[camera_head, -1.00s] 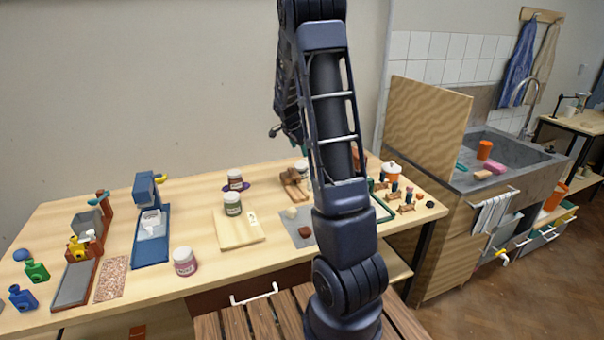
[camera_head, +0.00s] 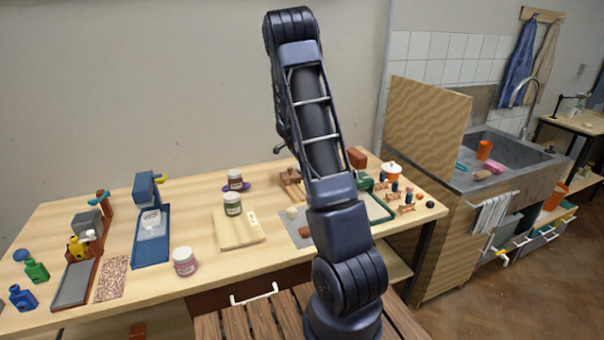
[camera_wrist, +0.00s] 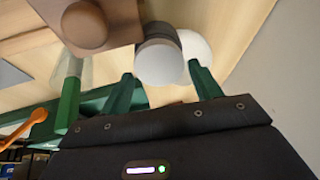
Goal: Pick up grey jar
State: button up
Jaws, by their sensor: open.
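A jar with a dark grey band and a pale, rounded end (camera_wrist: 158,60) shows in the wrist view. It lies just past and between the green fingertips of my gripper (camera_wrist: 160,74), which is open with nothing clearly held. I cannot tell whether the fingers touch the jar. In the head view my arm covers my gripper, and I cannot make out this jar there.
A white round thing (camera_wrist: 195,50) is close beside the jar, and a brown wooden block with a knob (camera_wrist: 88,25) is on its other side. Other jars stand on the bench: one on a board (camera_head: 232,205), one behind (camera_head: 235,180), one near the front (camera_head: 184,262).

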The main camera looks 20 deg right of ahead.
jog(key=x, duration=0.5)
jog(key=shift+a, duration=0.25)
jog(key=c, duration=0.9)
